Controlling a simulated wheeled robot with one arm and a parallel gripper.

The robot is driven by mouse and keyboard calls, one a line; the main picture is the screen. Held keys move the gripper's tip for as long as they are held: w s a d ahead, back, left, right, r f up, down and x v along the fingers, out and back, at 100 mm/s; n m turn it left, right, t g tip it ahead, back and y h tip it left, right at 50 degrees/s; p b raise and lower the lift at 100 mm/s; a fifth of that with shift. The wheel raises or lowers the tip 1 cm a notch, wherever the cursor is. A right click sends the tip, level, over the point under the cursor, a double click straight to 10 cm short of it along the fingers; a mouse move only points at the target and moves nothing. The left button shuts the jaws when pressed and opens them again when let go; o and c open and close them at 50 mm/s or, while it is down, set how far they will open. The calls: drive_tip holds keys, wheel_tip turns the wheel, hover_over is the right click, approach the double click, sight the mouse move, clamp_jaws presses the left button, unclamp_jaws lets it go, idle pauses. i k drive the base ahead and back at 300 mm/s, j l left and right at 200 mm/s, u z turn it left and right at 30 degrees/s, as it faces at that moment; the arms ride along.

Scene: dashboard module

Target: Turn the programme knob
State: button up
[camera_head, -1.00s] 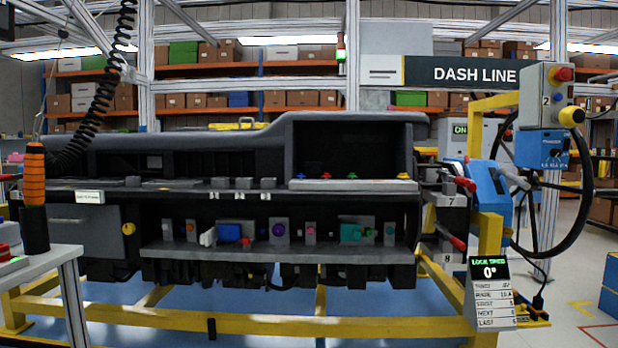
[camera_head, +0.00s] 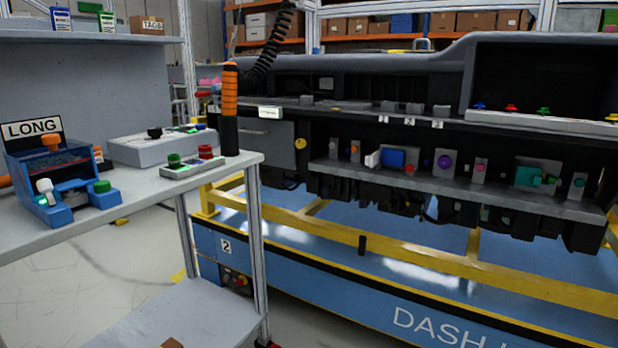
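A black knob (camera_head: 154,133) stands on top of a low grey box (camera_head: 150,151) on the grey side bench at the left. It may be the programme knob, but no label on it can be read. The box's top also carries small green and white parts to the right of the knob. In front of it a small control plate (camera_head: 192,171) bears a green button (camera_head: 174,160) and a red button (camera_head: 205,151). My gripper is not in view, and nothing touches the knob.
On the bench (camera_head: 100,218), a blue fixture (camera_head: 62,190) with a LONG sign stands at the left. An orange-and-black tool (camera_head: 230,110) hangs on a coiled cable near the bench's right corner. The dashboard module (camera_head: 450,190) on its yellow frame fills the right.

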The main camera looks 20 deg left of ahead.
sight(156, 133)
drive_tip(key=u, duration=2.1)
